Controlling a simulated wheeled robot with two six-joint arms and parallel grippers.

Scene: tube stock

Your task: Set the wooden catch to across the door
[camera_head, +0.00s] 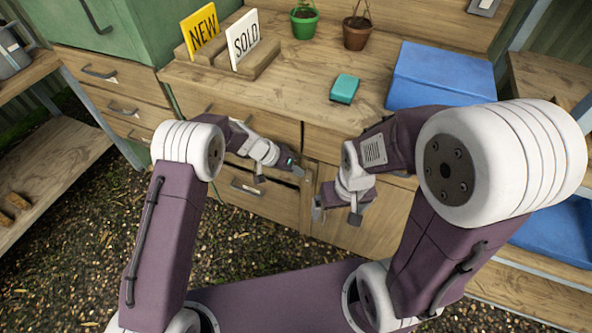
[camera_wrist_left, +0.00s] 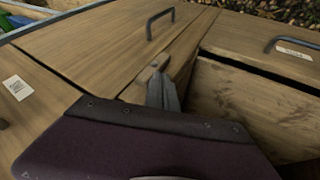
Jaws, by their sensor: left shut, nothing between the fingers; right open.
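The wooden catch (camera_wrist_left: 150,72) is a small wooden block in the left wrist view, by the narrow post beside the door (camera_wrist_left: 120,45). It seems to lie roughly along the post; its far part is hidden by the fingers, so its exact angle is unclear. My left gripper (camera_wrist_left: 164,92) is shut and empty, its tips right beside the catch and perhaps touching it. In the head view my left gripper (camera_head: 299,171) is at the cabinet front, and the catch cannot be made out. My right gripper (camera_head: 336,214) is open and empty in front of the door (camera_head: 385,228).
The bench top (camera_head: 290,95) holds two signs, two plant pots, a teal box (camera_head: 344,88) and a blue case (camera_head: 440,75). Drawers with bar handles (camera_wrist_left: 285,42) lie beside the post. My right arm is close to my left gripper.

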